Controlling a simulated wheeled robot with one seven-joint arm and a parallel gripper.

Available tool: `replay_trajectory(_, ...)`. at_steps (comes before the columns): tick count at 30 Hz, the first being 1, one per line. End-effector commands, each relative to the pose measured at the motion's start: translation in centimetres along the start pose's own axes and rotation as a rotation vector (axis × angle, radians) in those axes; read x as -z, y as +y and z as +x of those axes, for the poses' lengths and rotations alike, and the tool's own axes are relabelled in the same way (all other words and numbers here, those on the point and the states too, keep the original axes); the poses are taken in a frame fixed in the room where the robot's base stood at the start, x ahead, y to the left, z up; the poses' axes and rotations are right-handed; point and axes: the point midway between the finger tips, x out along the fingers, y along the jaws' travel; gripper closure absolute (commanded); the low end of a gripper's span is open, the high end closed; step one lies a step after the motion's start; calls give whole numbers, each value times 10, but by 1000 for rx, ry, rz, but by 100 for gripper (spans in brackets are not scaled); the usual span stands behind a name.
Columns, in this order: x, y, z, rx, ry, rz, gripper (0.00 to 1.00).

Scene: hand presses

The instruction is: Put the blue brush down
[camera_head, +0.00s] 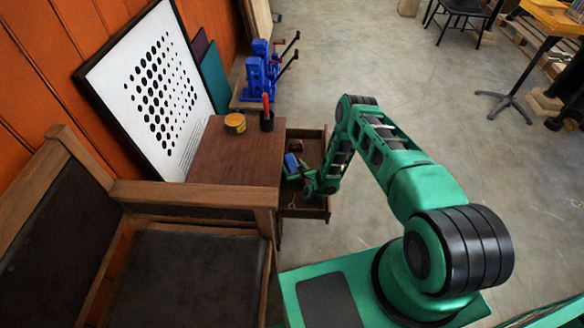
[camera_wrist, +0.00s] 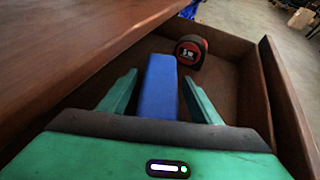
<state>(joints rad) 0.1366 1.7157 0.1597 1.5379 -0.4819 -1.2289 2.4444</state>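The blue brush (camera_wrist: 158,88) shows in the wrist view as a blue block between my two green fingers, inside an open wooden drawer (camera_wrist: 280,95). My gripper (camera_wrist: 160,76) is open, with a narrow gap visible between each finger and the brush. The brush's far end and underside are hidden, so I cannot tell if it rests on the drawer floor. In the head view, my gripper (camera_head: 306,183) reaches into the drawer (camera_head: 306,213), with the blue brush (camera_head: 291,163) at its left.
A red and black tape measure (camera_wrist: 191,52) lies in the drawer beyond the brush. The cabinet top (camera_head: 235,155) overhangs the drawer's left side and holds a yellow tin (camera_head: 235,122) and a black cup (camera_head: 267,124). Blue hand presses (camera_head: 262,72) stand behind. A wooden chair (camera_head: 190,195) is front left.

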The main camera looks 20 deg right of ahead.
Motion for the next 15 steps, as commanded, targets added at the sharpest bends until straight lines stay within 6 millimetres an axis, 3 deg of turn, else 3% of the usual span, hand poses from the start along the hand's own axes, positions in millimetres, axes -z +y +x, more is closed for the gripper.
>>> replay_trajectory(11, -4, 0, -1, -1, -1, 1, 41)
replay_trajectory(15, -2, 1, -17, -2, 2, 0, 41)
